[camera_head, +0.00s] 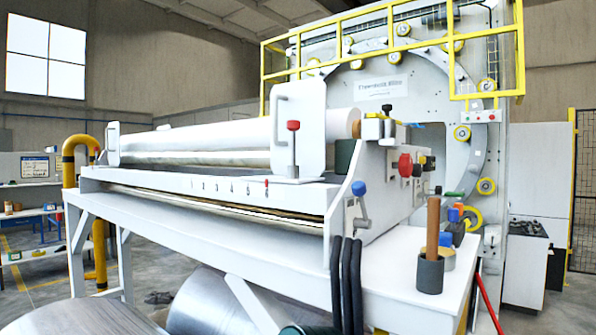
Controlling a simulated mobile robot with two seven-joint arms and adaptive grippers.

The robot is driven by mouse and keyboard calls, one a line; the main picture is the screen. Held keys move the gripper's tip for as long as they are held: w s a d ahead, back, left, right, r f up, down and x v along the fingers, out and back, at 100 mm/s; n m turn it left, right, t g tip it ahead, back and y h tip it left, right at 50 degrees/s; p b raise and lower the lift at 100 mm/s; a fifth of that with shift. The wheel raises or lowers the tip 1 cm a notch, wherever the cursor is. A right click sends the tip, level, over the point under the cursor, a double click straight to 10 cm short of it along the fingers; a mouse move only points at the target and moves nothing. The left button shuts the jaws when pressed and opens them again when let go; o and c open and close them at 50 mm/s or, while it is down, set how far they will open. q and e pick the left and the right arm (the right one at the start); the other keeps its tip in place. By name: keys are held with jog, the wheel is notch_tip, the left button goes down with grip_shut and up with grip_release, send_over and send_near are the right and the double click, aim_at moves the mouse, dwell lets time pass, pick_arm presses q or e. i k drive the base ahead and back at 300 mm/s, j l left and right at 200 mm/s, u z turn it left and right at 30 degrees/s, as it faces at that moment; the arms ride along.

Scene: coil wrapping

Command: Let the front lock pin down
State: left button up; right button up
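A pin with a red knob (293,126) stands upright in front of the white end plate (300,105), its thin rod running down to a small base on the machine's ledge. A lever with a blue knob (359,188) stands nearer, on the side panel above the black hoses. I cannot tell for certain which of these is the front lock pin, or whether either is latched. Neither of my grippers is in view.
A white roll (230,135) lies across the machine. A white shelf (405,265) at front right carries a dark cup (430,275) with a brown rod. Black hoses (345,280) hang at the shelf's left. A large metal coil (215,305) lies below. Yellow railing (390,45) runs above.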

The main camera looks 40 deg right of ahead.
aim_at(293, 125)
jog(key=i+z, duration=0.1)
jog(key=z, duration=1)
